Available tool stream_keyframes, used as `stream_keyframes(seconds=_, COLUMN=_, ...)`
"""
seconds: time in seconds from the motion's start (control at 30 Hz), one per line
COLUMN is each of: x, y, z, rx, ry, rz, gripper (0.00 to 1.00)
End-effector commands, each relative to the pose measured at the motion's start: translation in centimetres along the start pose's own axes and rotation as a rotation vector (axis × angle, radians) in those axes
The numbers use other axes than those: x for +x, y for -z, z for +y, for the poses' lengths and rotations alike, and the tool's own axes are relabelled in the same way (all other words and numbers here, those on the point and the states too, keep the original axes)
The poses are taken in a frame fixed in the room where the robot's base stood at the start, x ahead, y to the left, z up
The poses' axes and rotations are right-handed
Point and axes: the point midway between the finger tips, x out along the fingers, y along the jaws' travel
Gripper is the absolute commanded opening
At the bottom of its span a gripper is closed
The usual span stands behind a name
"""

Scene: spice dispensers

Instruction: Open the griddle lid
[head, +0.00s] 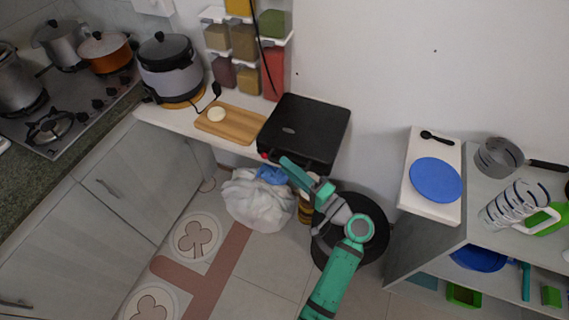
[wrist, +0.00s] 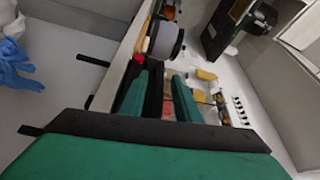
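The black griddle (head: 308,124) sits on the white counter against the wall, and its flat lid looks shut. A small red part shows at its front left corner. My gripper (head: 292,170) is at the griddle's front edge, near the left side, reaching up from below. In the wrist view my gripper (wrist: 158,82) has its two teal fingers apart, with a dark strip of the griddle (wrist: 155,90) showing in the gap. I cannot tell whether the fingers touch the griddle or its handle.
A wooden board (head: 232,128) with a pale round item lies left of the griddle, beside a rice cooker (head: 168,70). Spice dispensers (head: 244,42) hang above. A white bag (head: 258,198) and a dark round thing stand below. A shelf with a blue plate (head: 435,180) stands right.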

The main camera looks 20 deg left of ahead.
Motion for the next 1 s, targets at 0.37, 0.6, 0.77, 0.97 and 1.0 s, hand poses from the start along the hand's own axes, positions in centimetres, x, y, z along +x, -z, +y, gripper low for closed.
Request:
stream_keyframes(seconds=0.37, x=2.2, y=0.2, z=0.1, rx=0.000, ry=-0.002, rz=0.004, gripper=0.30)
stream_keyframes(seconds=0.6, x=2.3, y=0.1, z=0.1, rx=0.000, ry=-0.001, rz=0.003, gripper=0.18)
stream_keyframes(seconds=0.77, x=2.3, y=0.1, z=0.1, rx=0.000, ry=-0.001, rz=0.003, gripper=0.00)
stream_keyframes(seconds=0.97, x=2.3, y=0.2, z=-0.1, rx=0.004, ry=-0.003, rz=0.003, gripper=0.00)
stream_keyframes(seconds=1.0, x=2.3, y=0.2, z=-0.3, rx=0.007, ry=-0.005, rz=0.003, gripper=0.00)
